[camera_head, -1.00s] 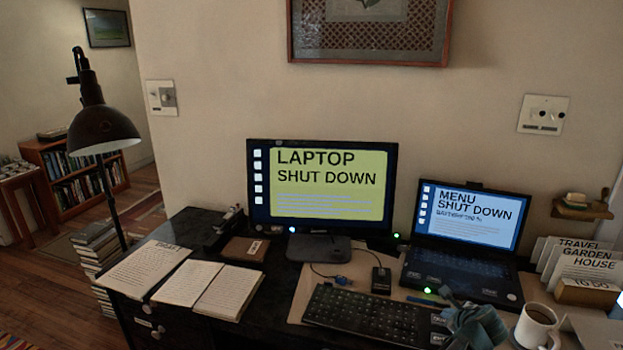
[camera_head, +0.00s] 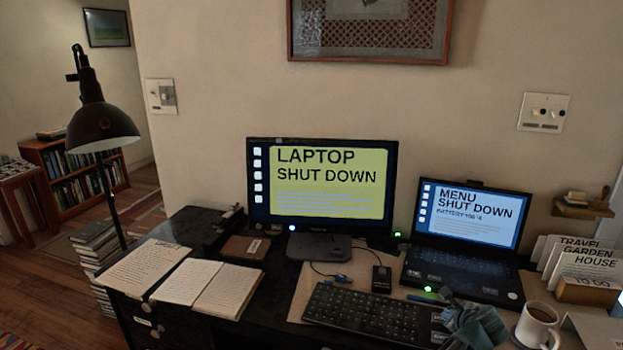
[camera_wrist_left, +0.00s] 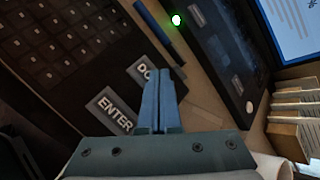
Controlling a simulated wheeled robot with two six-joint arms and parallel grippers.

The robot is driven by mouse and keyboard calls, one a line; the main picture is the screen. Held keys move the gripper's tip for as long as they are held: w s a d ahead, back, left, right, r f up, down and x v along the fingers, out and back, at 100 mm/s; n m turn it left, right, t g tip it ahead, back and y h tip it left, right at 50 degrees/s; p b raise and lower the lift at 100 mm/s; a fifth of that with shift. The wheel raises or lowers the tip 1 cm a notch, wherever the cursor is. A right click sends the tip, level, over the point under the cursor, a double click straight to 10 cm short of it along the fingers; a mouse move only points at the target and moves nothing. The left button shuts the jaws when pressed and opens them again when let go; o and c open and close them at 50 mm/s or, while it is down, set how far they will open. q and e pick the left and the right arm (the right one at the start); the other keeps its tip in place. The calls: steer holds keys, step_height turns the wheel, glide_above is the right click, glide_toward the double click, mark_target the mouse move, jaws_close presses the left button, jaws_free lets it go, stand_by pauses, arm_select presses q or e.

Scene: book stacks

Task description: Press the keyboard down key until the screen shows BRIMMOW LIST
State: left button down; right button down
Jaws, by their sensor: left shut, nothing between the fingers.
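The black keyboard (camera_head: 365,314) lies on the desk in front of the monitor. In the left wrist view, a grey key labelled "DO…" (camera_wrist_left: 142,71) is partly hidden by my left gripper (camera_wrist_left: 162,78), and an ENTER key (camera_wrist_left: 110,109) is beside it. My left gripper (camera_head: 447,294) is shut and empty, its tips over or beside the "DO…" key; I cannot tell whether they touch it. The monitor (camera_head: 322,185) reads LAPTOP SHUT DOWN on yellow-green. The laptop screen (camera_head: 470,213) reads MENU SHUT DOWN on light blue. My right gripper is out of view.
A white mug (camera_head: 537,326) stands close to the right of my left gripper. The laptop base (camera_head: 460,274) is behind it. Labelled cards (camera_head: 585,262) stand at the right.

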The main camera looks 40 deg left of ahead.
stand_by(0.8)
arm_select(q)
steer(key=shift+r+p, duration=0.45)
steer(key=shift+p, duration=0.05)
steer(key=shift+r, duration=0.1)
steer(key=r+p, duration=0.5)
steer(key=p, duration=0.1)
steer(key=shift+s+r, duration=0.2)
steer(key=shift+r, duration=0.2)
stand_by(0.4)
steer(key=s+d+n+g+h+p, duration=0.2)
steer(key=s+n, duration=0.6)
steer(key=s, duration=0.5)
steer(key=s+d+n+g+h+p, duration=0.2)
steer(key=s+d+n+g+p, duration=0.3)
steer(key=s, duration=0.9)
steer(key=n+g, duration=0.1)
steer(key=n, duration=0.2)
steer(key=shift+s+d+f+g, duration=0.2)
steer(key=shift+s+d+g, duration=0.05)
steer(key=shift+s+g, duration=0.05)
